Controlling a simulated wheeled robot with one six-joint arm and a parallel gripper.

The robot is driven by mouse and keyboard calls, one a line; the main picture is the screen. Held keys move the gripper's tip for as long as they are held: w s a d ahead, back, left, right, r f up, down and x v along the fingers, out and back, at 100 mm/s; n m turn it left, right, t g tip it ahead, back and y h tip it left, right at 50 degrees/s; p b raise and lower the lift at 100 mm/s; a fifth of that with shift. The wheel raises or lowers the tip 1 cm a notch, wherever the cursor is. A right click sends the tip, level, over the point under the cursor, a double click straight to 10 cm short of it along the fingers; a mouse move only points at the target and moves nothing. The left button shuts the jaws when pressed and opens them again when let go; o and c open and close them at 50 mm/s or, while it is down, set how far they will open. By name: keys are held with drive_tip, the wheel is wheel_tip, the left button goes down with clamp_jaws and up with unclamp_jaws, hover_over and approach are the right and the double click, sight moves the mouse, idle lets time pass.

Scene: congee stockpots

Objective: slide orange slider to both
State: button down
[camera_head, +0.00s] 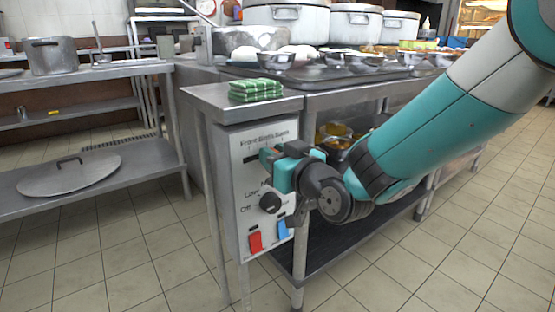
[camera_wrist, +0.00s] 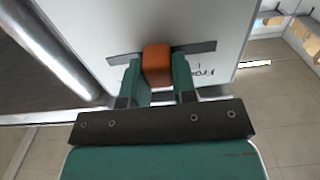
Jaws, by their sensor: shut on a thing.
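The orange slider (camera_wrist: 157,64) sits near the middle of its dark slot (camera_wrist: 200,48) on the grey control panel (camera_head: 242,215). In the wrist view my gripper (camera_wrist: 158,78) has one green finger on each side of the slider, shut on it. The panel's top row reads Front, Both, Back (camera_head: 265,138) in the head view. In the wrist view only the Front label (camera_wrist: 208,70) shows, towards the slot's right end; the other labels are hidden. In the head view my gripper (camera_head: 267,160) is at the slot and hides the slider.
Below my gripper the panel has a black knob (camera_head: 270,203), a red switch (camera_head: 255,242) and a blue switch (camera_head: 283,229). A green folded cloth (camera_head: 255,89) lies on the counter above. A lower shelf with a pot lid (camera_head: 70,176) stands left. Tiled floor is open at right.

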drive_tip(key=c, duration=0.9)
unclamp_jaws()
drive_tip(key=b+v, duration=1.2)
drive_tip(key=v, duration=0.5)
drive_tip(key=shift+s+d, duration=0.15)
drive_tip(key=shift+s, duration=0.05)
drive_tip(key=shift+r, duration=0.15)
